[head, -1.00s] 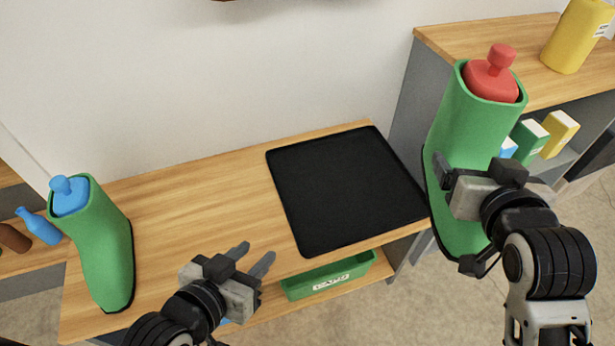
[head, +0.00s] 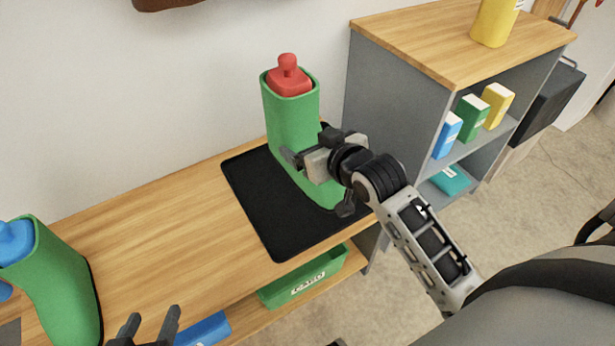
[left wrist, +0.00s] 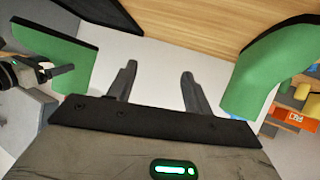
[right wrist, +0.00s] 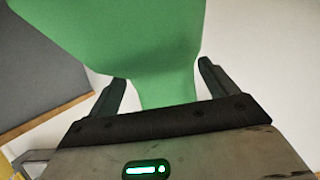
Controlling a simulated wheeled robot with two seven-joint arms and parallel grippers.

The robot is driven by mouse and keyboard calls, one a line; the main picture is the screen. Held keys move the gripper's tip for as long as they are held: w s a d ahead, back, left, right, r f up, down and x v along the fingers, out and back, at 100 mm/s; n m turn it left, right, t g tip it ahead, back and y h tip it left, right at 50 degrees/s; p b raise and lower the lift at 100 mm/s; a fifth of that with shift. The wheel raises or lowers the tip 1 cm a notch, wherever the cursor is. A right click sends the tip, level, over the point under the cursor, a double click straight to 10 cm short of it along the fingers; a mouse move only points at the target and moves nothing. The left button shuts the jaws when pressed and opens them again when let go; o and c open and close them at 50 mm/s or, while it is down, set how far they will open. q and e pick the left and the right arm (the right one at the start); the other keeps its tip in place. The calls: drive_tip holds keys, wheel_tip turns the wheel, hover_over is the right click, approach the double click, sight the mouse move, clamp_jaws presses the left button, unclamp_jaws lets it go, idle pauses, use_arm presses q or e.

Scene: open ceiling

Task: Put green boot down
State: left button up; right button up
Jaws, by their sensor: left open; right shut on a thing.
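A green boot (head: 292,125) with a red stopper-like piece (head: 288,75) in its top stands upright over the black mat (head: 265,215). My right gripper (head: 318,172) is shut on this boot from the right side; the right wrist view shows green boot material (right wrist: 165,85) between the fingers. I cannot tell whether its sole touches the mat. A second green boot (head: 55,285) with a blue piece (head: 15,240) in its top stands at the left of the bench. My left gripper (head: 150,325) is open and empty at the bottom edge, apart from both boots.
The wooden bench (head: 150,225) is clear between the second boot and the mat. A green crate (head: 305,280) and a blue bin (head: 205,330) sit below it. A grey shelf unit (head: 390,95) with several boxes stands right of the mat, a yellow container (head: 493,20) on top.

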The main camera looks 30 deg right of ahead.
drive_tip(key=w+d+f+b, duration=0.2)
drive_tip(key=w+d+f, duration=0.1)
drive_tip(key=f, duration=0.1)
drive_tip(key=w+d+f+b, duration=0.2)
drive_tip(key=d+f, duration=0.2)
drive_tip(key=w+d+f+b, duration=0.3)
drive_tip(key=d+f, duration=0.1)
drive_tip(key=f, duration=0.1)
drive_tip(key=shift+w+d, duration=0.15)
drive_tip(key=shift+w, duration=0.15)
drive_tip(key=shift+f, duration=0.1)
drive_tip(key=o, duration=1.1)
drive_tip(key=shift+f, duration=0.1)
use_arm(q)
wheel_tip(320, 180, down, 10)
drive_tip(key=w+d+g+h, duration=0.1)
drive_tip(key=d, duration=0.1)
drive_tip(key=shift+d+m+g, duration=0.3)
drive_tip(key=shift+d, duration=0.05)
